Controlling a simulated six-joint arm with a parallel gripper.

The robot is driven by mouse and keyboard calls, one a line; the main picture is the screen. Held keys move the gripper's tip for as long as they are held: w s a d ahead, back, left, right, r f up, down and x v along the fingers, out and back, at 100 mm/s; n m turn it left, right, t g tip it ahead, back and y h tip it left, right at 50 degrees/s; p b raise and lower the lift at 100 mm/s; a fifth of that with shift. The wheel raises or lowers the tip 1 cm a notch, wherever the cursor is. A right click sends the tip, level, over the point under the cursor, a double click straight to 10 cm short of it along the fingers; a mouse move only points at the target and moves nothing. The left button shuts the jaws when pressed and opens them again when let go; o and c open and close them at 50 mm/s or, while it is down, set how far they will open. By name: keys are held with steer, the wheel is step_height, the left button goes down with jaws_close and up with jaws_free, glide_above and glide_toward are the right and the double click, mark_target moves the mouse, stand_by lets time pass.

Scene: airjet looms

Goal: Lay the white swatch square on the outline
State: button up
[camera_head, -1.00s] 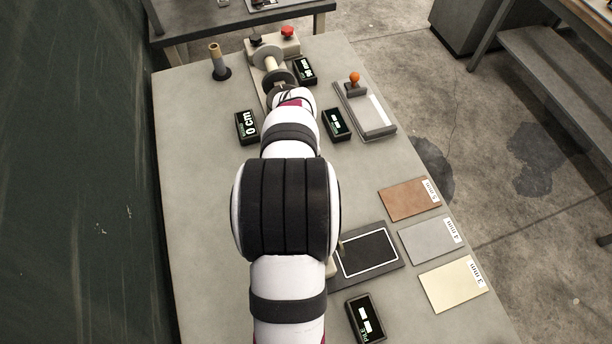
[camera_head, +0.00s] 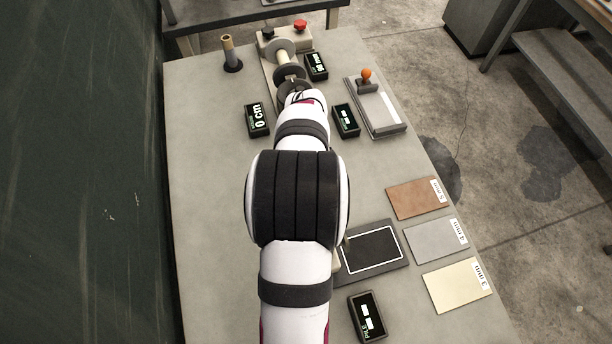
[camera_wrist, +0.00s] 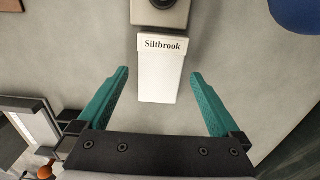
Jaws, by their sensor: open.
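The outline is a thin white rectangle on a dark pad (camera_head: 397,262), right of my arm in the head view. In the wrist view, a white oblong piece (camera_wrist: 160,82) marked "Siltbrook" lies between my gripper's teal fingers; I cannot tell whether it is the white swatch. My gripper (camera_wrist: 160,73) is open, with a gap on each side of that piece. In the head view my arm hides the gripper and the area around it. No piece clearly recognisable as the white swatch shows there.
Brown (camera_head: 412,199), grey (camera_head: 432,241) and cream (camera_head: 455,287) labelled plates lie at the table's right edge. Small displays stand around, one marked PILE (camera_head: 367,317). An orange-knobbed plate device (camera_head: 378,108) and a spool machine (camera_head: 272,62) stand farther back. The table's left side is clear.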

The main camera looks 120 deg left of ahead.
step_height(320, 180, up, 10)
steer(key=shift+r, duration=0.25)
